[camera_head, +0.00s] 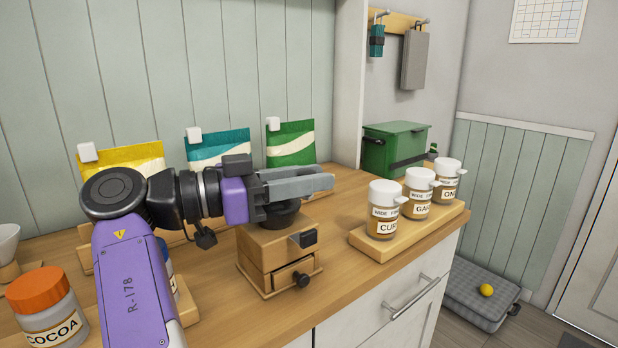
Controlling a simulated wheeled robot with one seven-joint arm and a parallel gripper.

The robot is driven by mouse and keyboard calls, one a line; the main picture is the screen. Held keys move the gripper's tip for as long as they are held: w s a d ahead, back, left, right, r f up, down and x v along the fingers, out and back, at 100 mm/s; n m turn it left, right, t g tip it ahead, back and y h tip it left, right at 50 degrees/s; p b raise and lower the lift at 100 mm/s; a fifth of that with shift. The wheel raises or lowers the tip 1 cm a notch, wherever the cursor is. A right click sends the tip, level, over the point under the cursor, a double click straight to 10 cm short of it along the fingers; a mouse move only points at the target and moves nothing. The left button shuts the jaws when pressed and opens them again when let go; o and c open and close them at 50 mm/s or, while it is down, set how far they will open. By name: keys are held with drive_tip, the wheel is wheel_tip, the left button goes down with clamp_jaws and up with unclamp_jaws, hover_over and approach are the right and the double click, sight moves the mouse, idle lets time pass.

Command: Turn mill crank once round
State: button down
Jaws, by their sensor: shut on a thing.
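The mill (262,252) is a wooden box with a dark bowl-shaped top and a small drawer with a dark knob (302,279). It stands on the wooden counter in the middle of the view. My gripper (318,181) reaches in from the left, above the mill's top, with its grey fingers pointing right. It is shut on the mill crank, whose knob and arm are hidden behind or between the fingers.
Three labelled white-lidded jars (383,208) stand on a wooden tray (372,248) to the right. Yellow, teal and green bags (290,143) stand behind. A green box (392,150) is at the back right. A cocoa jar (45,308) is at front left. Counter between mill and tray is clear.

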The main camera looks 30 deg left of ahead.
sight(309, 171)
drive_tip(key=shift+f, duration=0.15)
drive_tip(key=c, duration=1.1)
unclamp_jaws()
drive_tip(key=shift+c, duration=0.2)
wheel_tip(309, 171, up, 20)
drive_tip(key=p, duration=1.2)
